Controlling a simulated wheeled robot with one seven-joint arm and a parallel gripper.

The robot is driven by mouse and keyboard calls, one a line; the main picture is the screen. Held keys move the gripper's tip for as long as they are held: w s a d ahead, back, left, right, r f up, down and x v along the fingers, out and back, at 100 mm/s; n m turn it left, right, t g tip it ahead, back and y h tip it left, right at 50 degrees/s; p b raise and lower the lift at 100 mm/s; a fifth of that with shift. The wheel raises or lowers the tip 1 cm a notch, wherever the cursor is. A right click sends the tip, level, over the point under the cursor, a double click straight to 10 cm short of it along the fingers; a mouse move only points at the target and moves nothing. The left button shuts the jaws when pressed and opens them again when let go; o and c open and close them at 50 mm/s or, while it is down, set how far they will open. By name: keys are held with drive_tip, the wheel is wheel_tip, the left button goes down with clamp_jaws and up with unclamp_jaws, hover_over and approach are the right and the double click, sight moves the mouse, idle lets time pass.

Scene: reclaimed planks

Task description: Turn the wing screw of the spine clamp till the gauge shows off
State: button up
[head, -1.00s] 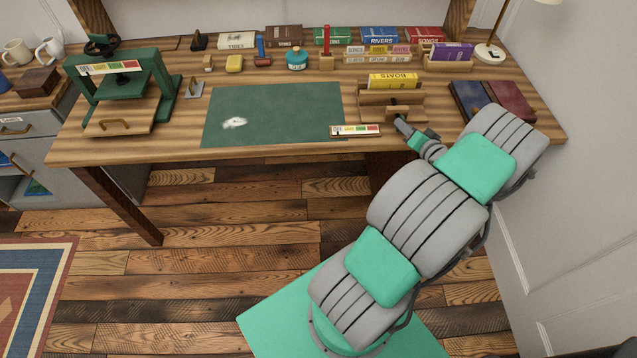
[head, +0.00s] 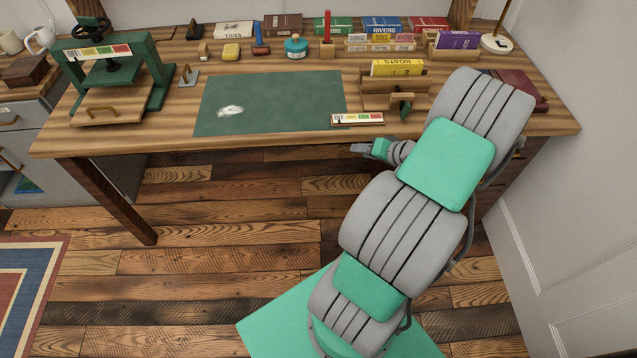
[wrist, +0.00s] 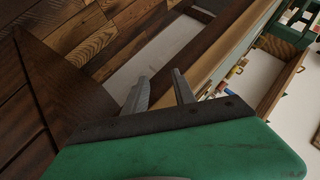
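The spine clamp (head: 381,101) stands at the desk's front right, its wooden jaws beside the yellow BOATS book (head: 397,68). Its wing screw (head: 403,106) faces the front and looks roughly upright. The gauge (head: 358,120) lies along the desk's front edge, left of the screw. Its small dark pointer appears near the left, OFF end, too small to read surely. My gripper (head: 360,148) is below and left of the screw, off the desk's front edge and apart from it. In the wrist view my gripper's fingers (wrist: 161,90) are apart with nothing between them.
A green press (head: 112,70) with its own gauge stands at the left. A green mat (head: 272,102) covers the desk's middle. Books and small tools line the back. A dark red book (head: 520,90) lies right, partly behind my arm. The floor in front is open.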

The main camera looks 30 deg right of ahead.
drive_tip(key=w+a+f+n+g+b, duration=0.1)
drive_tip(key=a+f+n+g+b, duration=0.1)
drive_tip(key=a, duration=0.5)
drive_tip(key=w+a+f+n+g+y+b, duration=0.1)
drive_tip(key=w+a+f+n+g+b, duration=0.1)
drive_tip(key=a+f+b, duration=0.2)
drive_tip(key=a+b, duration=0.2)
drive_tip(key=b, duration=0.1)
drive_tip(key=shift+w+a+y, duration=0.2)
drive_tip(key=shift+a+y, duration=0.1)
drive_tip(key=shift+a, duration=0.05)
